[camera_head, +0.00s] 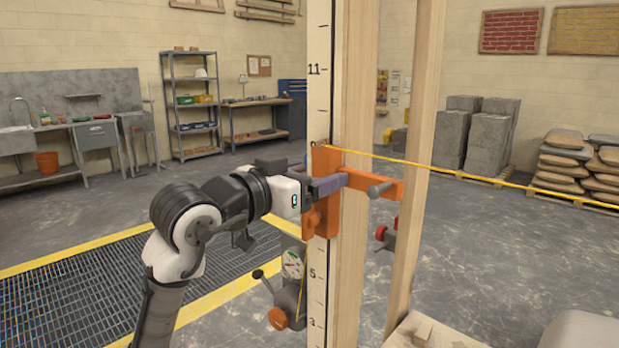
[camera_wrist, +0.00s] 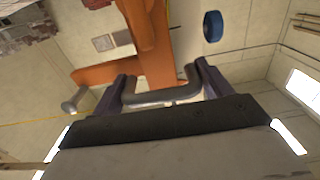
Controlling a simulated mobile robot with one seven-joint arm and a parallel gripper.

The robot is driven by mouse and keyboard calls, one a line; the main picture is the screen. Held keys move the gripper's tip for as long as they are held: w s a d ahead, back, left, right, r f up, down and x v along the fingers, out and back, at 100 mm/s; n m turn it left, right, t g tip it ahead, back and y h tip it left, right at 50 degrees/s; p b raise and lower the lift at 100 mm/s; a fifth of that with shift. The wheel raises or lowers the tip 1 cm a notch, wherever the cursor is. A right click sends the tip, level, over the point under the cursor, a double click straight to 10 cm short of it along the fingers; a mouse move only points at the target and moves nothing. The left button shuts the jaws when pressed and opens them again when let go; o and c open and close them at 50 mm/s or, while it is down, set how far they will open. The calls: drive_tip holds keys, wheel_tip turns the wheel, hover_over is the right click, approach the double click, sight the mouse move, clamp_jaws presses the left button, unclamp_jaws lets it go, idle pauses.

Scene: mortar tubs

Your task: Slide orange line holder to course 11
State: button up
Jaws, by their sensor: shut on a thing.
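The orange line holder (camera_head: 323,200) sits on the upright wooden post (camera_head: 348,270) beside the marked white scale (camera_head: 319,110). It is well below the 11 mark (camera_head: 314,69) and above the 5 mark. A yellow line (camera_head: 450,171) runs from its top to the right. My gripper (camera_head: 330,186) reaches it from the left and is shut on its grey handle. In the wrist view the handle (camera_wrist: 165,96) lies between my fingers, with the orange body (camera_wrist: 150,50) behind it. The exact finger contact is partly hidden.
A second wooden post (camera_head: 415,160) stands just right. A yellow-edged floor grate (camera_head: 90,285) lies left. Shelves (camera_head: 190,105), grey blocks (camera_head: 490,130) and sacks (camera_head: 570,155) stand farther back.

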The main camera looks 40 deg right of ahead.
wheel_tip(320, 180, up, 12)
drive_tip(key=p, duration=0.7)
drive_tip(key=shift+s+r, duration=0.15)
drive_tip(key=shift+r, duration=0.1)
drive_tip(key=shift+f, duration=0.1)
drive_tip(key=o, duration=1.1)
drive_tip(key=a+b, duration=0.1)
drive_tip(key=a, duration=0.3)
drive_tip(key=a+b, duration=0.1)
drive_tip(key=a, duration=0.4)
drive_tip(key=s+a+b, duration=0.1)
drive_tip(key=a, duration=0.3)
drive_tip(key=shift+a+b, duration=0.35)
drive_tip(key=shift+a, duration=0.05)
